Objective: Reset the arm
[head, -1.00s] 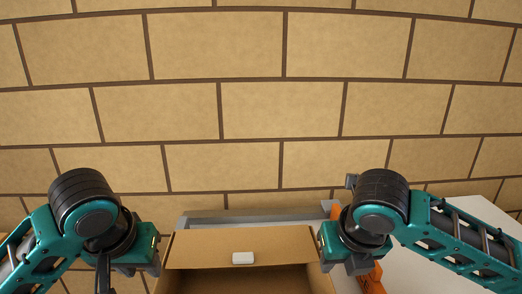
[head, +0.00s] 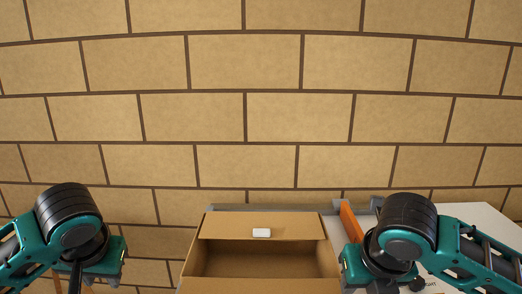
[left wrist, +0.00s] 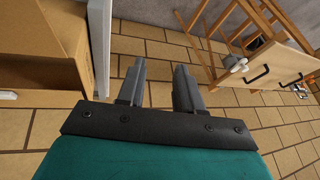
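My left arm enters the head view at lower left, its wrist beside the box's left side with a gap between them. In the left wrist view my left gripper (left wrist: 160,68) has its two fingers apart, with only floor showing between them. My right arm is at lower right in the head view, beside the box's right side. Its gripper (head: 385,288) is at the bottom edge, mostly hidden by the wrist and cut off, so its fingers cannot be read.
An open cardboard box (head: 222,226) with a white label stands between the arms; its visible interior is empty. An orange piece (head: 351,222) and a white surface (head: 490,214) lie right.

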